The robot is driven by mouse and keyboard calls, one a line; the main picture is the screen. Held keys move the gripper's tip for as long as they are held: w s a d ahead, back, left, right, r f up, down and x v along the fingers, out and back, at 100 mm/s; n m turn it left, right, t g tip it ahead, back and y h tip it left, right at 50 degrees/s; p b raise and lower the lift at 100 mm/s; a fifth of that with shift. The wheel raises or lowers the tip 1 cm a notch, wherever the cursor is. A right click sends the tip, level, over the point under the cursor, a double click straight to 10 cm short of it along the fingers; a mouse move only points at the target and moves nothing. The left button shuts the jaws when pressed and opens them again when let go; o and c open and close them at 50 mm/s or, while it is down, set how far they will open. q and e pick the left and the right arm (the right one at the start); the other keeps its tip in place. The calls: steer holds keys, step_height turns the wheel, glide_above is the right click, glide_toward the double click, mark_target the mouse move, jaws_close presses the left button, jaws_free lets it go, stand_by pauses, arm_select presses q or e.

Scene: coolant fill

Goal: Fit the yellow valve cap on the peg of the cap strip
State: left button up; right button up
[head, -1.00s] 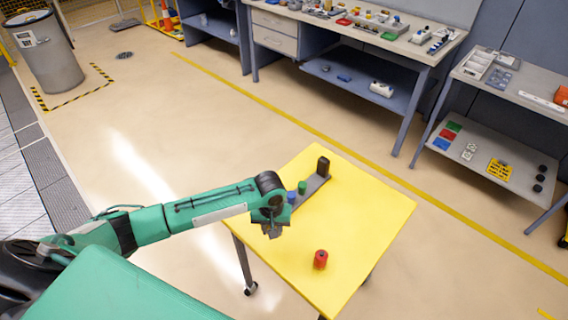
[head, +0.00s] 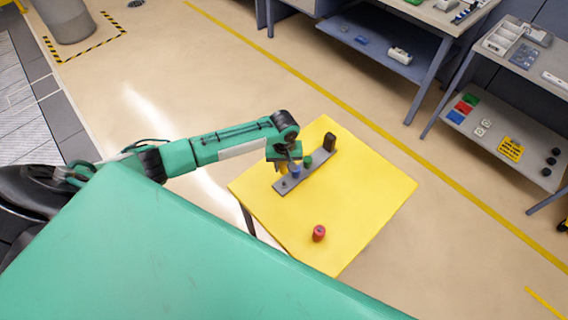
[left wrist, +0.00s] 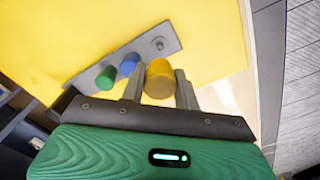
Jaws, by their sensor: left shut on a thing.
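The yellow valve cap (left wrist: 159,84) is held between the fingers of my left gripper (left wrist: 159,76) in the left wrist view. The grey cap strip (head: 287,185) lies on the yellow table, with a bare peg (left wrist: 159,44) near one end. A blue cap (head: 295,171) and a green cap (head: 308,161) sit along it; they also show in the left wrist view, blue (left wrist: 129,65) and green (left wrist: 106,77). In the head view my left gripper (head: 290,163) is near the blue cap and hides the yellow cap. The yellow cap appears apart from the peg. My right gripper is not in view.
A red cap-like piece (head: 319,233) stands on the yellow table (head: 368,190). A black block (head: 329,142) stands at the strip's far end. The table's right side is clear. Shelves and benches (head: 500,120) stand farther back, across the floor.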

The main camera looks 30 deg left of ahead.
mark_target(284, 172)
arm_select(q)
steer(key=shift+r+p, duration=0.2)
steer(key=shift+p, duration=0.1)
step_height(284, 172, down, 4)
steer(key=shift+f+b, duration=0.2)
steer(key=shift+b, duration=0.9)
steer(key=shift+f+b, duration=0.35)
steer(key=shift+f, duration=0.45)
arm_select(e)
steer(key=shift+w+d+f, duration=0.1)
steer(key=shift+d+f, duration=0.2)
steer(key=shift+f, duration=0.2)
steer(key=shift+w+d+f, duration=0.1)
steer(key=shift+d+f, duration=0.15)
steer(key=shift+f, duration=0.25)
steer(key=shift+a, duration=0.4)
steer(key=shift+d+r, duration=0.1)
arm_select(q)
steer(key=shift+p, duration=0.35)
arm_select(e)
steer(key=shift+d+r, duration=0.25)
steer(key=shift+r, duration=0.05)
